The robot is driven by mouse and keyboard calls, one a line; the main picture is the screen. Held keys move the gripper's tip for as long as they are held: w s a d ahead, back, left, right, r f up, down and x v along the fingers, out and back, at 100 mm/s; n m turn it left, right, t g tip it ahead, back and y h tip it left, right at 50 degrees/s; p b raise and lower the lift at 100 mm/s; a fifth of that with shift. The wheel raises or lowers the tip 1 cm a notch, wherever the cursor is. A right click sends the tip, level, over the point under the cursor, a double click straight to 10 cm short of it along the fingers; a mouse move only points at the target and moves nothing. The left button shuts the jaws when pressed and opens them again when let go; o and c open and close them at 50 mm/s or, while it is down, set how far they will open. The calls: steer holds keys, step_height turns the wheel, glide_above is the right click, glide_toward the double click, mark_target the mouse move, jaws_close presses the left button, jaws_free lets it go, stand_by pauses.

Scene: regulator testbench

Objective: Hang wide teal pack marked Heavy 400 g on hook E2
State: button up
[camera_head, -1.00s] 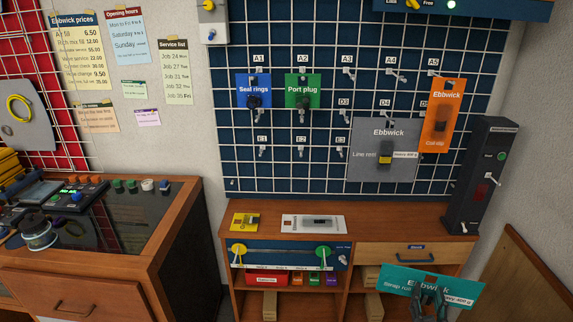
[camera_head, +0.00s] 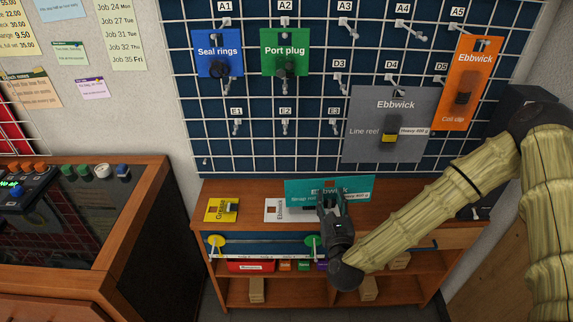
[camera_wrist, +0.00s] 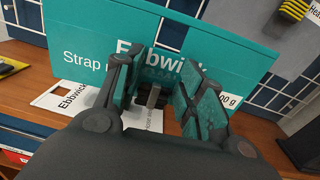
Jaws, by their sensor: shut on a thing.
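The wide teal pack (camera_head: 355,184) reads Ebbwick and Strap, with a white weight label at its right end. My gripper (camera_head: 329,196) is shut on it near its lower middle and holds it upright above the shelf top. In the wrist view the teal pack (camera_wrist: 90,35) spans the picture, with the fingers of my gripper (camera_wrist: 155,98) around a small dark part on its front. Hook E2 (camera_head: 285,126) is on the grid wall, up and left of the pack, and is empty. The pack's hang hole is partly hidden.
A blue Seal rings pack (camera_head: 218,52) and a green Port plug pack (camera_head: 285,50) hang above. A grey Line reel pack (camera_head: 370,140) and an orange pack (camera_head: 468,85) hang at right. A yellow pack (camera_head: 222,209) and a white pack (camera_head: 275,212) lie on the shelf top.

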steer(key=w+a+r+n+b, duration=0.2)
steer(key=w+a+r, duration=0.3)
steer(key=a+r, duration=0.5)
steer(key=w+a+f, duration=0.1)
steer(key=w, duration=0.8)
steer(key=shift+w+a+f+h, duration=0.3)
steer(key=shift+a+f, duration=0.05)
stand_by(1.2)
stand_by(0.4)
stand_by(0.4)
steer(key=o, duration=1.4)
steer(key=shift+s, duration=0.15)
